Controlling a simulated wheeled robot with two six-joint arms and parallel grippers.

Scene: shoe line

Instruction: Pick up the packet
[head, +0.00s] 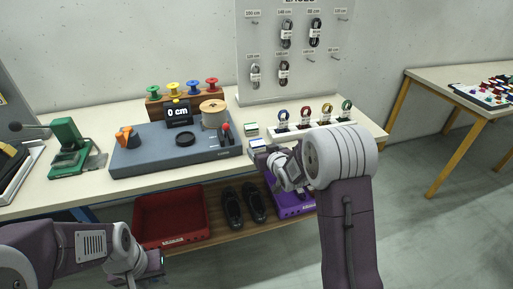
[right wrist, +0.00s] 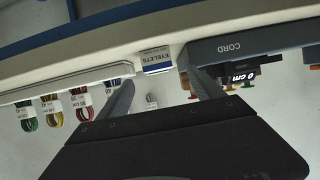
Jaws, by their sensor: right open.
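A small packet labelled EYELETS, white and dark blue, lies between the finger lines in the right wrist view (right wrist: 157,60), at the bench edge. In the head view a blue-and-white packet (head: 257,144) lies near the front edge of the bench, with a green-and-white packet (head: 251,130) behind it. My right gripper (head: 268,159) is at the bench's front edge, close to the blue-and-white packet. Its fingers are apart, with nothing held, in the right wrist view (right wrist: 158,75). My left gripper (head: 156,264) is low at the left, its jaws unclear.
A grey cord-measuring station (head: 205,153) stands left of the packets. A white stand with coloured lace loops (head: 310,126) is to their right. Below, a shelf holds a red bin (head: 172,216), black shoes (head: 244,205) and a purple bin (head: 290,208).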

